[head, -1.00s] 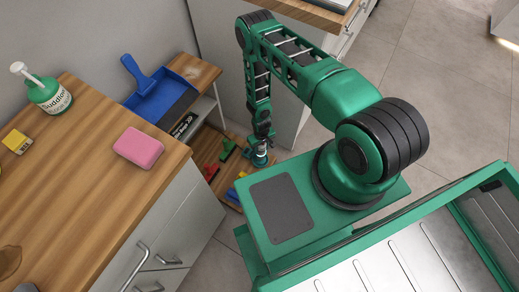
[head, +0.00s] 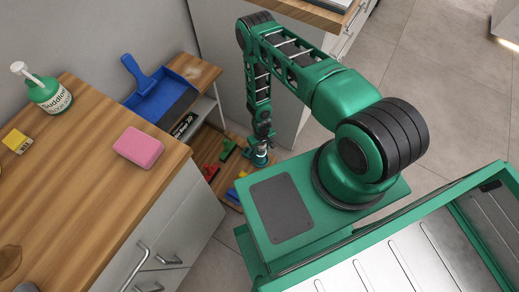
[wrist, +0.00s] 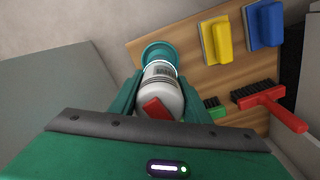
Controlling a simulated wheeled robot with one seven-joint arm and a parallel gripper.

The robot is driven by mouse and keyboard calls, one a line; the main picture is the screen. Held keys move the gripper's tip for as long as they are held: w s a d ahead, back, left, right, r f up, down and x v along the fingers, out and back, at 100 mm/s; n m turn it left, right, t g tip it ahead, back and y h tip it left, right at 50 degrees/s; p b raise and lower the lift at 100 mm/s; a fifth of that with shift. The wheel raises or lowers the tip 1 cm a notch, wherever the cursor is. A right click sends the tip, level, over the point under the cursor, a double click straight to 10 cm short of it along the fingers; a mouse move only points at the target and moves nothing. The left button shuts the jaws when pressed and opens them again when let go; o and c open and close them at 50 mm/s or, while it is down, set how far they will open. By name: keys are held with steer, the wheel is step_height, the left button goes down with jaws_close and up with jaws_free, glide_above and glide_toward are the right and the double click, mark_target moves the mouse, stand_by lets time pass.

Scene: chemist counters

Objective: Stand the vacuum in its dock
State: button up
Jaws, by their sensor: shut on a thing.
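The vacuum is a small white cylinder (wrist: 160,92) with a dark printed label and a red patch. It lies between the two green fingers of my gripper (wrist: 158,100) in the wrist view, and they are shut on it. A teal round part (wrist: 157,50) with a pale ring is at its far end; I cannot tell whether this is the dock or part of the vacuum. In the head view my gripper (head: 258,154) points down at the low shelf, and the vacuum there is small and mostly hidden.
A blue dustpan (head: 158,92) is on the shelf above. The counter (head: 95,185) carries a pink sponge (head: 138,147).

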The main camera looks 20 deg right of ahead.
steer(key=shift+f, duration=0.25)
steer(key=o, duration=0.8)
steer(key=shift+r, duration=5.5)
steer(key=shift+w, duration=0.1)
